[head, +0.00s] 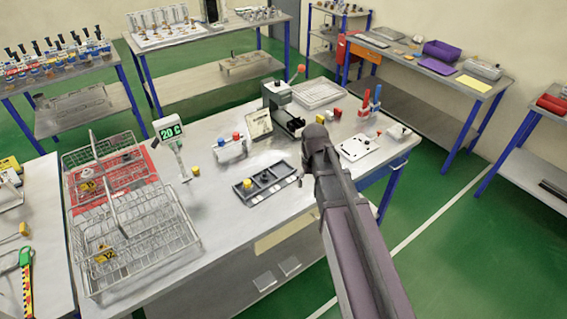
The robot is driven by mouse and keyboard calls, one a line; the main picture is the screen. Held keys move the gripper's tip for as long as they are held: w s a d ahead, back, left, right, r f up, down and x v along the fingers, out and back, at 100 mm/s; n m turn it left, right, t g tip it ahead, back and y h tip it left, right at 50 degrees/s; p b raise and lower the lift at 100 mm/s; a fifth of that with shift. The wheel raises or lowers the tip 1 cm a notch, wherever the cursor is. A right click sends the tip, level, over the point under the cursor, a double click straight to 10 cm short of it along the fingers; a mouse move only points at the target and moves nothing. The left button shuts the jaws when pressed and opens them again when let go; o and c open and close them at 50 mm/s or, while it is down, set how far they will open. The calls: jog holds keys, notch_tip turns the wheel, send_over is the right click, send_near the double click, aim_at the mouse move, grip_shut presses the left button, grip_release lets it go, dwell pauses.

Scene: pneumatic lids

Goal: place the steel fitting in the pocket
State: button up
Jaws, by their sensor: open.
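A dark tray with several square pockets (280,184) lies on the middle bench, near its front edge. A yellow-topped piece (247,184) stands at its left end, and a small dark piece (264,176) sits in or over a middle pocket. I cannot tell which small piece is the steel fitting. My gripper (302,178) is just right of the tray's right end, largely hidden by my own arm. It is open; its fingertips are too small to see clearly.
Wire baskets (150,243) with small parts stand at the bench's left. A temperature display (168,130), a cylinder with red and blue caps (230,149), a dark machine (287,120) and a white plate (356,148) stand around the tray. Bench in front of the tray is clear.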

jog(key=s+d+m, duration=0.2)
jog(key=s+d, duration=0.5)
jog(key=s, duration=0.4)
jog(key=shift+s+d+m, duration=0.15)
jog(key=shift+m, duration=0.25)
